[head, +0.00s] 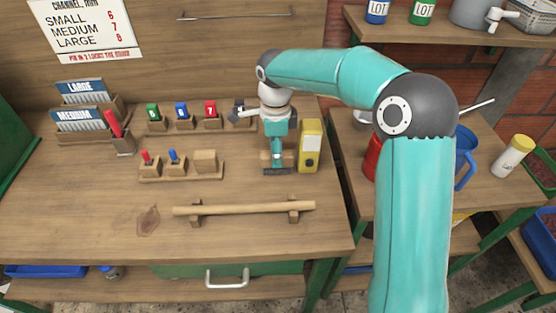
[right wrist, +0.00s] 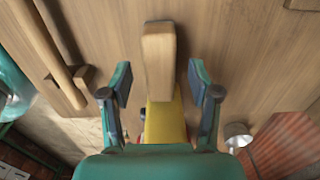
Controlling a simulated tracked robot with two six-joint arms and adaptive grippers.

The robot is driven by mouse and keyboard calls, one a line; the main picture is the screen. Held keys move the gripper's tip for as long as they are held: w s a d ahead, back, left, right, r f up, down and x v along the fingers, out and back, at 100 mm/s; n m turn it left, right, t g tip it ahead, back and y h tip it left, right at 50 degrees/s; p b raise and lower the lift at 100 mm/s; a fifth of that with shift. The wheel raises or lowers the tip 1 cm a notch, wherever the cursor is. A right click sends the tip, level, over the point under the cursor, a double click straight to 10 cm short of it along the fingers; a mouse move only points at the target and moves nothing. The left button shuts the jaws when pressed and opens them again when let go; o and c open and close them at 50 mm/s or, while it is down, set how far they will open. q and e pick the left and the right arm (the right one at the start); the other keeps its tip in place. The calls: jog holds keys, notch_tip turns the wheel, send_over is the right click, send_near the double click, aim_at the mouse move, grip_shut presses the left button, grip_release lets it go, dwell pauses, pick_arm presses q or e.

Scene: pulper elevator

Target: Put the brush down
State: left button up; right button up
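My right gripper (head: 277,165) points down over the bench, just left of a yellow device. In the right wrist view its two fingers (right wrist: 160,85) are wide apart. A pale wooden block-like piece (right wrist: 158,55), which looks like the brush, lies between and beyond them, with a gap on each side. In the head view this piece is mostly hidden by the gripper, and its bristles do not show clearly. My left gripper is not in view.
The yellow device (head: 310,145) stands close beside the right gripper. A wooden rod (head: 245,209) rests on two supports in front. A peg tray (head: 182,176) and numbered blocks (head: 182,112) are to the left. The front left of the bench is clear.

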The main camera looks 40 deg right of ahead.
notch_tip(320, 180, up, 7)
jog(key=shift+r, duration=0.15)
dwell(0.5)
